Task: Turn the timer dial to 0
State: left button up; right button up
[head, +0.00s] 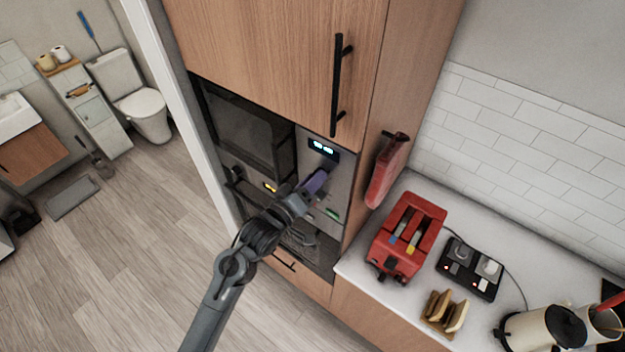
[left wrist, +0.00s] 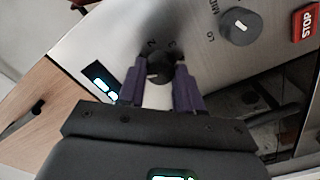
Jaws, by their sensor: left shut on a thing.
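My left gripper (head: 316,183) reaches the control panel of the built-in microwave (head: 247,127). In the left wrist view its two purple fingers (left wrist: 160,72) stand on either side of a dark round dial (left wrist: 159,62) and are shut on it. In the head view the gripper hides this dial. A larger grey dial (left wrist: 239,27) with a white pointer sits beside it, with lettering around it. My right gripper is not in view.
A red toaster (head: 407,236), toast rack (head: 443,313) and kettle (head: 545,329) stand on the counter at right.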

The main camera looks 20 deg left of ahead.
pick_arm(q)
jog(key=shift+n, duration=2.2)
jog(key=o, duration=1)
jog(key=shift+o, duration=0.2)
jog(key=b+v, duration=0.3)
jog(key=v, duration=0.7)
jog(key=shift+s+a, duration=0.15)
jog(key=shift+s, duration=0.2)
